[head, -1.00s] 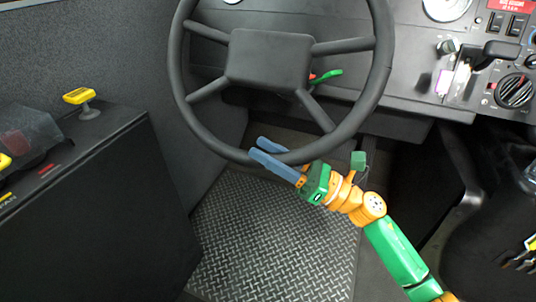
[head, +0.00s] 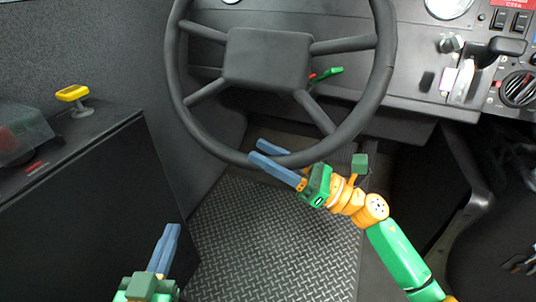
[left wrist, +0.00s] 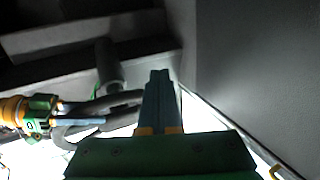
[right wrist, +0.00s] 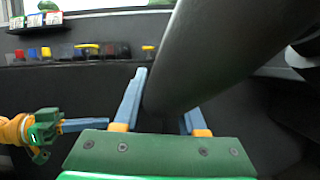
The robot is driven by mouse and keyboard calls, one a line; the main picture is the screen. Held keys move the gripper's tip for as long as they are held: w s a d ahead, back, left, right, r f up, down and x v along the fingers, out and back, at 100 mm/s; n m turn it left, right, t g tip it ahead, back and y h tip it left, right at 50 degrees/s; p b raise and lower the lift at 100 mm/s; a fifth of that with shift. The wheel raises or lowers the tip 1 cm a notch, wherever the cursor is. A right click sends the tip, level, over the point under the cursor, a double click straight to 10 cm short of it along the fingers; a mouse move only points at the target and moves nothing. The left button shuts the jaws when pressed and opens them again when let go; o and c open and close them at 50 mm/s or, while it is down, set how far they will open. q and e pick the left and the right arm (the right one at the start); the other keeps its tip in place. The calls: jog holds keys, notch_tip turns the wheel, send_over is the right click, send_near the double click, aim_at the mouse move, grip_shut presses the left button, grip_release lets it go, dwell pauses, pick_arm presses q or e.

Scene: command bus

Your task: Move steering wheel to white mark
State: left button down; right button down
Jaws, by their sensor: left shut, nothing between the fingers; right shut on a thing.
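The black steering wheel (head: 183,88) fills the upper middle of the head view, with several spokes and a square hub (head: 266,59). My right gripper (head: 257,152) is shut on the wheel's lower rim. In the right wrist view the thick rim (right wrist: 222,45) passes between its fingers. My left gripper (head: 172,229) is shut and empty at the lower left, apart from the wheel. Its closed fingers also show in the left wrist view (left wrist: 160,75). I cannot make out a white mark on the wheel.
A black side console (head: 75,185) with a yellow knob (head: 72,93) stands at the left. The dashboard (head: 415,70) with switches and a dark lever lies at the upper right. The ribbed metal floor (head: 265,240) below the wheel is clear.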

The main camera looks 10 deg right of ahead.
jog(key=c, duration=0.5)
grip_release()
jog(key=shift+s+d+f, duration=0.15)
jog(key=shift+d, duration=0.1)
pick_arm(q)
jog(key=r, duration=0.1)
jog(key=r+t, duration=0.1)
jog(key=r, duration=0.1)
jog(key=r+t, duration=0.1)
jog(key=shift+s+d+r+h+b, duration=0.15)
jog(key=shift+d+h+b, duration=0.1)
jog(key=shift+h+b, duration=0.15)
pick_arm(e)
jog(key=v, duration=0.6)
jog(key=shift+d, duration=0.2)
jog(key=shift+s, duration=0.15)
